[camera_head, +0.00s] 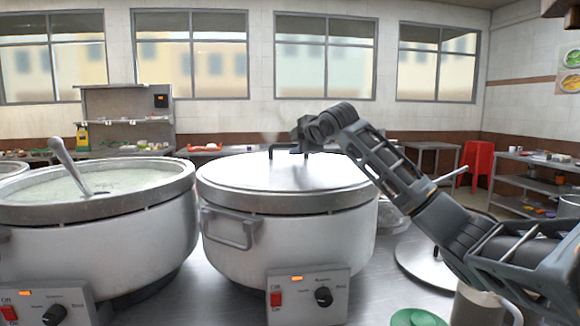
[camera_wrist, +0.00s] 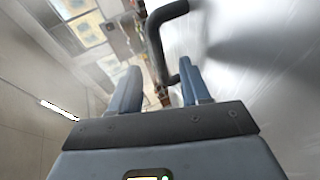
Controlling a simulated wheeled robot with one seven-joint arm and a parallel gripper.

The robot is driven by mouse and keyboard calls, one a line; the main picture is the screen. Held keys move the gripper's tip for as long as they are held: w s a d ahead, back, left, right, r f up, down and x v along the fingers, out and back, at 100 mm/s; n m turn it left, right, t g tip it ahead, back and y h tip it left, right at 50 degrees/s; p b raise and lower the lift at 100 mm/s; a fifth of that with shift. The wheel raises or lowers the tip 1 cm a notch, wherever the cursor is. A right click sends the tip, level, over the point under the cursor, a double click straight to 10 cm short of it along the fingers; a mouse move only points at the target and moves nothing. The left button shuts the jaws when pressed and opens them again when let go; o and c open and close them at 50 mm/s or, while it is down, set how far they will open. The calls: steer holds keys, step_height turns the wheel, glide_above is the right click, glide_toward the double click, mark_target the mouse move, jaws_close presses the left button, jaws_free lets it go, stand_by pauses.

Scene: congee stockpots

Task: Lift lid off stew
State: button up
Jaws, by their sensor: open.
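The closed stockpot (camera_head: 285,245) stands in the middle of the head view. Its flat silver lid (camera_head: 240,173) sits on the rim. A dark bar handle (camera_head: 283,147) rises from the lid; it also shows in the wrist view (camera_wrist: 154,38). My gripper (camera_head: 300,133) is at the handle, above the lid, coming from the right. In the wrist view my gripper (camera_wrist: 158,75) is open, and the handle appears between and just beyond its two fingers. Whether either finger touches the handle, I cannot tell. The pot's contents are hidden by the lid.
An open pot (camera_head: 95,235) of pale congee with a ladle (camera_head: 70,165) stands at left. A loose round lid (camera_head: 425,262) lies on the steel counter at right. A green disc (camera_head: 418,317) and a metal mug (camera_head: 480,305) are at the front right.

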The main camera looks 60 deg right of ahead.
mark_target(290, 145)
steer(key=shift+x, duration=1.75)
steer(key=shift+c, duration=0.5)
jaws_close()
